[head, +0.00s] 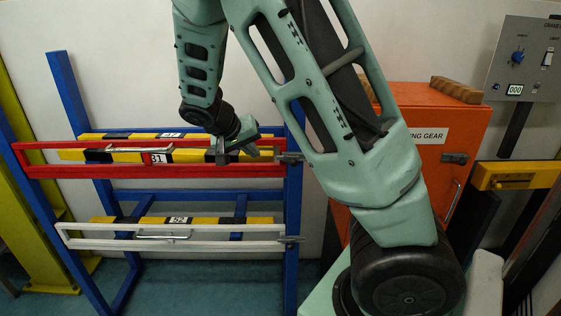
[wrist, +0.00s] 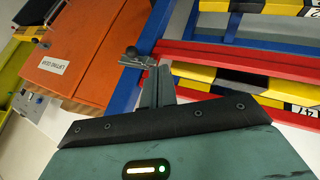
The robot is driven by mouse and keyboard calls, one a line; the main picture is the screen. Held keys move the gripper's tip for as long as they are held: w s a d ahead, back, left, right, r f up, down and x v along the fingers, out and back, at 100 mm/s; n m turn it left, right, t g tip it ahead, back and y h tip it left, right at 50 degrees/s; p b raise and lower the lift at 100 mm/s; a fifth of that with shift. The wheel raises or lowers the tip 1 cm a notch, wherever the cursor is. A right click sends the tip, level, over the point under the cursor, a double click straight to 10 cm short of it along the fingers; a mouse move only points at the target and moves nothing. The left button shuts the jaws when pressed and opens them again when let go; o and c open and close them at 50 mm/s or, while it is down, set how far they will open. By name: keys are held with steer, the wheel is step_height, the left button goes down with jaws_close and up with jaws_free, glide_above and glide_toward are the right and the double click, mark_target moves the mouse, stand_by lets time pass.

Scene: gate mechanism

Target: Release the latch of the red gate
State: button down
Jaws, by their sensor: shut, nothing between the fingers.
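The red gate (head: 100,171) is a red rectangular frame in front of a yellow-and-black beam marked 31. Its latch (head: 290,158) is a small dark metal piece at the gate's right end, on the blue post (head: 292,205). In the wrist view, which is turned over, the latch (wrist: 135,58) shows as a knob with a grey arm against the blue post. My gripper (head: 243,146) is in front of the red gate's right part, left of the latch. Its fingers (wrist: 158,86) are shut and empty, pointing close to the latch; whether they touch it is unclear.
A white gate (head: 90,244) with its own latch (head: 291,239) sits below. An orange cabinet (head: 440,125) stands right of the blue post, with wooden blocks on top (head: 456,90). A grey control panel (head: 525,60) is at the far right.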

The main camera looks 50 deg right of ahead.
mark_target(292, 163)
steer(key=d+f+p, duration=0.1)
steer(key=d+f, duration=0.1)
steer(key=d, duration=0.1)
steer(key=s+d+f+p, duration=0.1)
steer(key=d+f, duration=0.1)
steer(key=d, duration=0.1)
steer(key=s+d+f+p, duration=0.1)
steer(key=d+f, duration=0.1)
steer(key=d, duration=0.1)
steer(key=shift+s+d+f+p, duration=0.15)
steer(key=shift+f+p, duration=0.15)
steer(key=shift+p, duration=0.05)
steer(key=s+d+b, duration=0.2)
steer(key=shift+s+f+b, duration=0.15)
steer(key=shift+f+b, duration=0.05)
steer(key=shift+b, duration=0.15)
steer(key=shift+s+d+r, duration=0.2)
steer(key=shift+s+d, duration=0.15)
steer(key=shift+s, duration=0.1)
steer(key=shift+w, duration=0.1)
